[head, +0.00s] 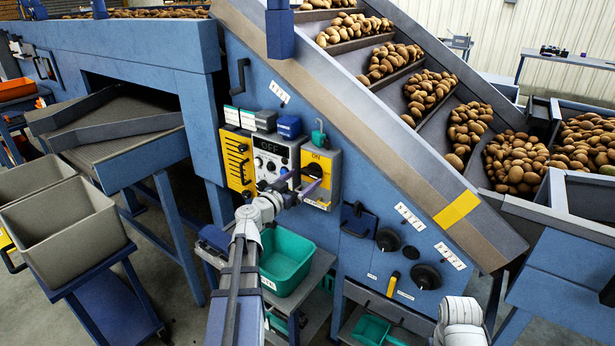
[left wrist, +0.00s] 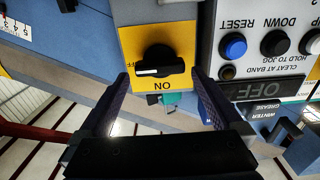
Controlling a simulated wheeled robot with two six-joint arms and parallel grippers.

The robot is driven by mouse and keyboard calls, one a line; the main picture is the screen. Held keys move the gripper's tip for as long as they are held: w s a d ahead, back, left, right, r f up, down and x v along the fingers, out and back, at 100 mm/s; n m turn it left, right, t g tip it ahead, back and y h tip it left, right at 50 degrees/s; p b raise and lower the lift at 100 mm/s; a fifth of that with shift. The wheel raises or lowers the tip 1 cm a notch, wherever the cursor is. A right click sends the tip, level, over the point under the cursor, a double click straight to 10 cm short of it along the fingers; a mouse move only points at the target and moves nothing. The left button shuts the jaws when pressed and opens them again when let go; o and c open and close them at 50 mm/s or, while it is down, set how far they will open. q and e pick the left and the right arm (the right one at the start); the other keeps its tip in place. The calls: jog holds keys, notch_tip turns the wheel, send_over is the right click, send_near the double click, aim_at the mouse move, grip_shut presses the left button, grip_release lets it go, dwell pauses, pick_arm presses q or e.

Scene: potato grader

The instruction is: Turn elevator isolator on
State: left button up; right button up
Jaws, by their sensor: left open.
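The elevator isolator (head: 320,160) is a yellow plate marked ON, on the blue machine side. In the left wrist view the isolator plate (left wrist: 185,50) appears upside down. Its black knob (left wrist: 160,60) lies crosswise, its white mark toward the picture's left, not at the ON label. My left gripper (head: 305,182) is in front of the isolator and hides part of it in the head view. In the left wrist view the left gripper (left wrist: 161,80) is open, its fingers on either side of the knob, with nothing between them gripped. My right gripper is not in view.
A grey control box (head: 270,160) left of the isolator carries buttons and a dark OFF display (left wrist: 262,90). Colored holders and a green hook (head: 319,134) sit above. A green bin (head: 285,262) stands below. The sloping potato elevator (head: 345,95) rises behind.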

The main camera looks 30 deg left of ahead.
aim_at(309, 174)
pick_arm(q)
jog(key=shift+w+d, duration=0.15)
jog(key=shift+w, duration=1.4)
jog(key=c, duration=1.1)
